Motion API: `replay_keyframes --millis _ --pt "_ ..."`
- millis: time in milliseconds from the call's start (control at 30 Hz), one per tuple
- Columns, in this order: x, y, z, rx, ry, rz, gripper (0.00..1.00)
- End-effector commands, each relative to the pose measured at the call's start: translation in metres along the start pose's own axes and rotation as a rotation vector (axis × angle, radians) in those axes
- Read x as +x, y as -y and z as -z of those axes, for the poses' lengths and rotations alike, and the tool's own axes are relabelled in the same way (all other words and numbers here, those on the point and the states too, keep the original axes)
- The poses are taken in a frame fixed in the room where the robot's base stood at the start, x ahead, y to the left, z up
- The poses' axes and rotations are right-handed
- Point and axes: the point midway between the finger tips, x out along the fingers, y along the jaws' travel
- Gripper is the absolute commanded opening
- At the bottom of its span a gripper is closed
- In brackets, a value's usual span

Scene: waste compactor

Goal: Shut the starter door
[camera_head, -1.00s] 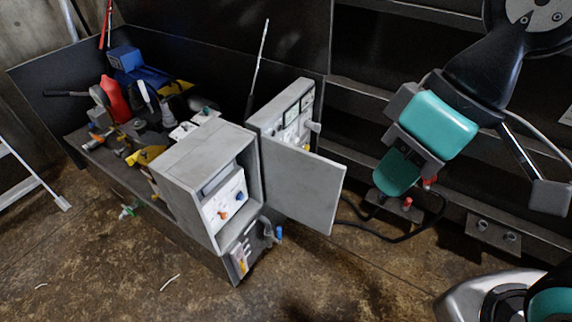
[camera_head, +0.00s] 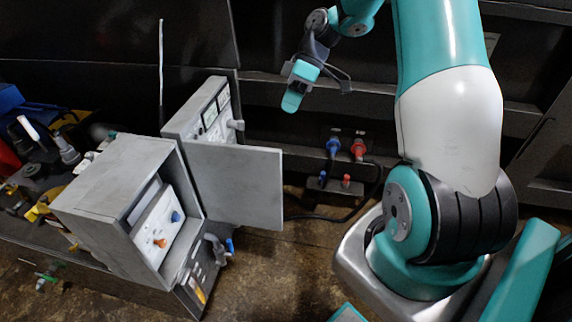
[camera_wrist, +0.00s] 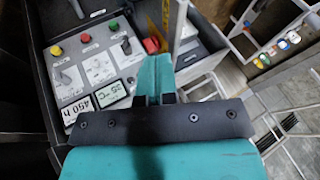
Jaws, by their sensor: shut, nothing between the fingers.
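The starter door (camera_head: 236,186) is a flat grey panel. It stands open, swung out to the right of the grey starter box (camera_head: 112,180). The box's open front shows a white panel (camera_head: 157,230) with an orange and a blue knob. My gripper (camera_head: 291,102) is up and to the right of the door in the head view, apart from it in the picture. Its teal fingers are shut and empty in the wrist view (camera_wrist: 154,76). Which part of the wrist view is the door, I cannot tell for sure.
A control panel (camera_head: 213,113) with displays stands behind the door; the wrist view shows its buttons and displays (camera_wrist: 95,65) close by. Blue and red plugs (camera_head: 345,147) and a black cable (camera_head: 345,213) are right of the door. Cluttered tools lie at left.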

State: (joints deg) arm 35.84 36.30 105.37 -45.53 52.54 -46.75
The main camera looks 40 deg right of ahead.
Motion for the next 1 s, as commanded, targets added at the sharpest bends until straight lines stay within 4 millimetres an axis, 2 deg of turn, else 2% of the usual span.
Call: replay_keyframes --millis 33,100,233,367,767,1000 --pt "0.005 -0.019 -0.02 -0.002 -0.02 0.008 0.0" --pt "0.005 -0.034 -0.036 -0.019 -0.039 0.012 0.0" --pt "0.009 -0.044 -0.049 -0.035 -0.054 0.017 0.0" --pt "0.023 -0.044 -0.048 -0.038 -0.055 0.018 0.0" --pt "0.106 -0.041 -0.043 -0.036 -0.052 0.021 0.0" --pt "0.119 -0.013 -0.043 -0.035 -0.052 0.017 0.0"
